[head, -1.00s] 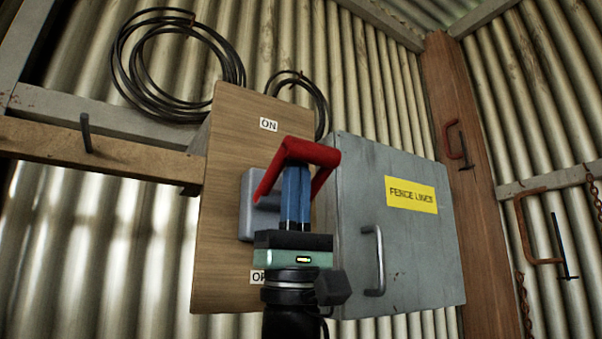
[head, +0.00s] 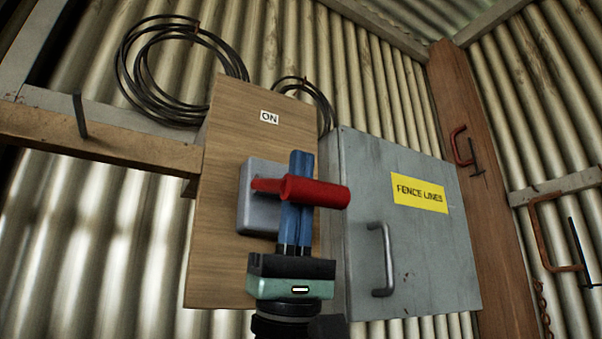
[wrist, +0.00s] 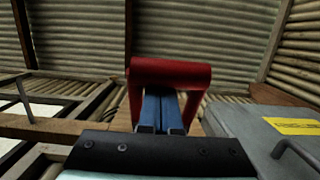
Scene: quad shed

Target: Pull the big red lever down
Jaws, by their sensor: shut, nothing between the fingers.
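The big red lever (head: 318,193) is a U-shaped handle on a grey box (head: 259,181) on a wooden board. It now sticks out roughly level towards the head camera. My gripper (head: 301,155) has blue fingers pressed together, with nothing between them. The fingers point up behind the lever's crossbar, inside its loop, and their tips show above the bar. In the wrist view the red handle (wrist: 171,70) arches over the blue fingers (wrist: 160,108). Contact with the bar looks likely, but I cannot see the touching spot.
The wooden board (head: 222,215) carries an ON label (head: 269,117); its lower label is hidden behind my gripper. A grey cabinet (head: 430,255) marked FENCE LINES, with a protruding handle (head: 382,260), stands close on the right. A wooden rail (head: 100,142) with a hook is left.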

